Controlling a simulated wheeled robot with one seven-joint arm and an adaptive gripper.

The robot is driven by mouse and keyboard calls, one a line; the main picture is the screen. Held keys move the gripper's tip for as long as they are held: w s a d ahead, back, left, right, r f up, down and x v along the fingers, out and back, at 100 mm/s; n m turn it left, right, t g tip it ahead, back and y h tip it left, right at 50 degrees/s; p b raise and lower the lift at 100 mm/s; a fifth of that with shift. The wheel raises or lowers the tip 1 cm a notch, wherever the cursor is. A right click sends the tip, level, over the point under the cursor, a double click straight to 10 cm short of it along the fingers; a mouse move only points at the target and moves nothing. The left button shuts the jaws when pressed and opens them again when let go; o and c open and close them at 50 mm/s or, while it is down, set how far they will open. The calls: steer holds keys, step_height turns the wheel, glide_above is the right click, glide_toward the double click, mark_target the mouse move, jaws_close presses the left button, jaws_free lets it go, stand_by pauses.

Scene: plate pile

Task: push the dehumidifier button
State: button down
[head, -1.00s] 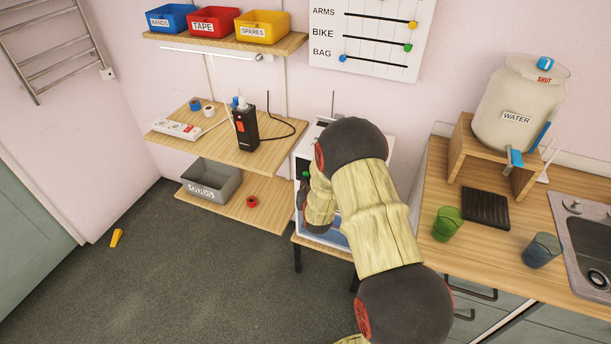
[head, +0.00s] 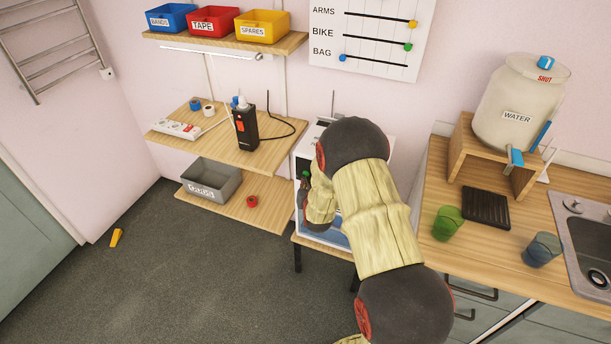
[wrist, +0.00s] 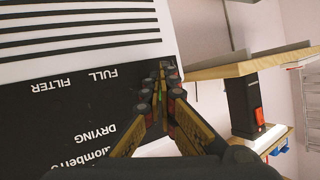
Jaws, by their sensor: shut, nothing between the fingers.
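The dehumidifier is a white box (head: 304,146) standing behind my arm in the head view, largely hidden by it. In the wrist view its black front panel (wrist: 60,125) carries white lettering seen upside down, with FULL, FILTER and DRYING readable. A white slatted grille (wrist: 75,25) adjoins the panel. My gripper (wrist: 164,72) is shut and empty, its fingertips at the panel's edge beside the word FULL. A small green spot shows between the fingers. No button can be made out; the fingers cover that part of the panel. I cannot tell whether the tips touch it.
A wooden shelf (head: 185,135) left of the dehumidifier holds a black device with a red switch (head: 245,128), also in the wrist view (wrist: 243,105), and a power strip (head: 176,128). A counter (head: 425,200) with cups stands right. The floor at left is mostly clear.

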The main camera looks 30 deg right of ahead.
steer(key=shift+w+d, duration=0.15)
steer(key=shift+d, duration=0.05)
stand_by(0.5)
steer(key=shift+a, duration=0.1)
steer(key=shift+s+a, duration=0.3)
stand_by(0.3)
steer(key=shift+s+a, duration=0.95)
steer(key=shift+a, duration=0.25)
steer(key=shift+s+a, duration=0.9)
steer(key=shift+a, duration=0.25)
